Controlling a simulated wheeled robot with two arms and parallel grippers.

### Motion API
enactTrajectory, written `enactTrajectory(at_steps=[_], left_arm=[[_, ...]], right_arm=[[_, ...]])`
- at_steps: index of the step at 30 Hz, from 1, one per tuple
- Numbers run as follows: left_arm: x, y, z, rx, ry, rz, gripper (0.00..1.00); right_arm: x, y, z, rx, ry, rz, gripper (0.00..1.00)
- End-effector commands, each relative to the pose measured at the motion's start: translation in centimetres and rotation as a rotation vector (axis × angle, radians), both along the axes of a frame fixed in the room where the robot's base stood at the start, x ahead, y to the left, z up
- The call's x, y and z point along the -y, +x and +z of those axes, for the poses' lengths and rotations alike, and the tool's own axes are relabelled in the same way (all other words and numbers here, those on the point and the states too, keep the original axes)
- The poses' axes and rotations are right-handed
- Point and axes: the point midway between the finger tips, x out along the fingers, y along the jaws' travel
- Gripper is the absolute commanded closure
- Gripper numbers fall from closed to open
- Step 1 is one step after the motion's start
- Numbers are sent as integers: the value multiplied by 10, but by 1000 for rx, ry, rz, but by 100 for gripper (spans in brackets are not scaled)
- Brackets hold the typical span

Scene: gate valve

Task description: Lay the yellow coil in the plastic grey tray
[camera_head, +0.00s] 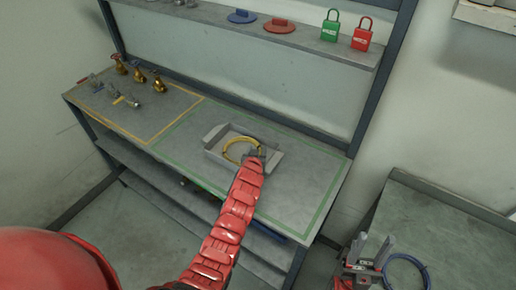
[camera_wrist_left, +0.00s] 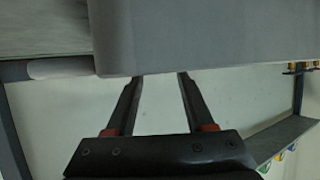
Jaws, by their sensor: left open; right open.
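The yellow coil (camera_head: 226,148) is a thin ring that shows inside the outline of the grey plastic tray (camera_head: 270,165) on the workbench. My left gripper (camera_head: 254,153) is at the coil's right side, over the tray, and hides part of both. The left wrist view shows its two dark fingers (camera_wrist_left: 158,76) apart, with nothing clearly between them and a large grey surface across the top. The coil does not show there. My right gripper (camera_head: 368,248) is at the lower right, fingers apart, beside a blue coil (camera_head: 405,271).
Brass valves (camera_head: 157,83) and metal fittings stand on the bench's left, inside a yellow outline. A green outline surrounds the tray. The shelf above holds a green padlock (camera_head: 331,27), a red padlock (camera_head: 361,36) and round discs. Bench room right of the tray is clear.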

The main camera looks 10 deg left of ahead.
Motion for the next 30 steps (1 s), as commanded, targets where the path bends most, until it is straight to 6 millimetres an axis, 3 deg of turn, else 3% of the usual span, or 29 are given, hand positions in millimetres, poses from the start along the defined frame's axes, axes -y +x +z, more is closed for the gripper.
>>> enactTrajectory(at_steps=[30], left_arm=[[12,-126,55,4,-1,-3,46]], right_arm=[[0,0,-60,0,0,0,52]])
